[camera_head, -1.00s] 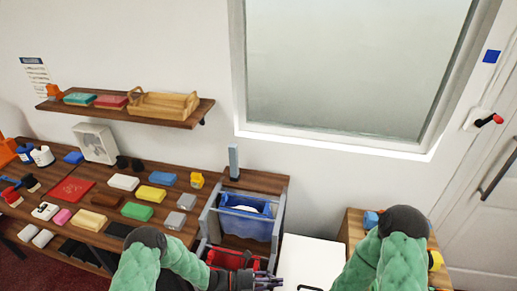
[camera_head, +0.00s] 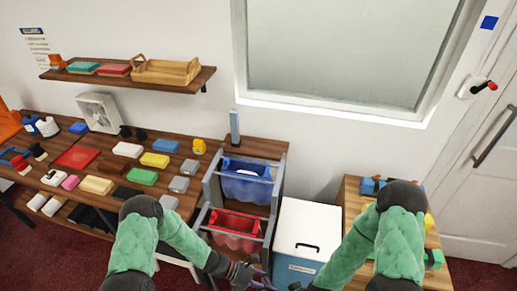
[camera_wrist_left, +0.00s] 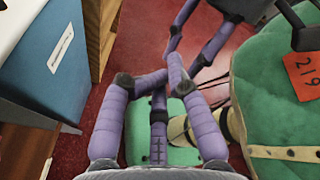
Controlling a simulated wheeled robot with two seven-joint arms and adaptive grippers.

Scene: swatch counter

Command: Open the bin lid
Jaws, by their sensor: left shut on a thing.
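The bin (camera_head: 297,268) has a blue body and a white lid (camera_head: 310,220) with a black handle (camera_head: 307,246); the lid lies shut. The blue bin side with a pale label also shows in the left wrist view (camera_wrist_left: 40,75). My left gripper (camera_head: 258,280) is low in front of the bin, apart from the handle. In the left wrist view its purple fingers (camera_wrist_left: 160,80) are closed together; what they grip cannot be made out. More purple fingers (camera_wrist_left: 195,40), apparently my right gripper's, lie close beyond them. In the head view my right gripper is hidden at the bottom edge.
A rack with a blue tray (camera_head: 247,185) and a red tray (camera_head: 235,222) stands left of the bin. A wooden cabinet (camera_head: 352,205) stands to its right. A counter (camera_head: 98,165) with many swatches is at left. Red floor (camera_wrist_left: 85,155) shows below.

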